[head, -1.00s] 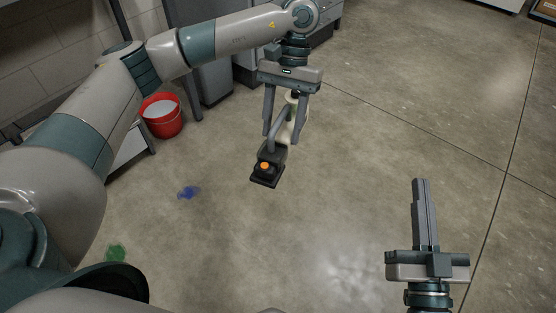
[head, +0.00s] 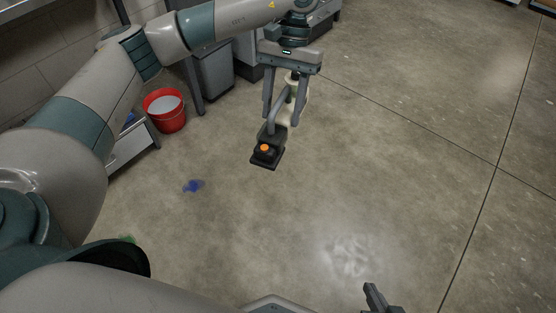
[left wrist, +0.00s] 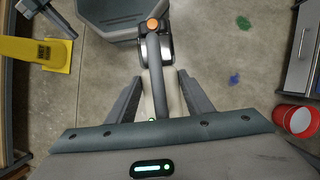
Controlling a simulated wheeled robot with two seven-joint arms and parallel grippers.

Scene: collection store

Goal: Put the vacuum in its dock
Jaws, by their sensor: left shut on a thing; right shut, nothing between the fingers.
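The vacuum is a hand-held one with a cream body (head: 301,110), a grey tube (head: 278,108) and a black head with an orange spot (head: 266,156). My left gripper (head: 284,118) is shut on it and holds it in the upper middle of the head view. In the left wrist view the cream body (left wrist: 160,98) is between the fingers, and the grey tube runs up to the orange spot (left wrist: 152,24). My right gripper (head: 368,288) is shut and empty, partly cut off by the bottom edge. I cannot make out the dock in either view.
A red bucket (head: 165,110) stands by a low cabinet (head: 131,142) at the left. A blue patch (head: 194,186) and a green patch (head: 127,239) mark the floor. A yellow object (left wrist: 45,53) shows in the left wrist view. The floor at the right is clear.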

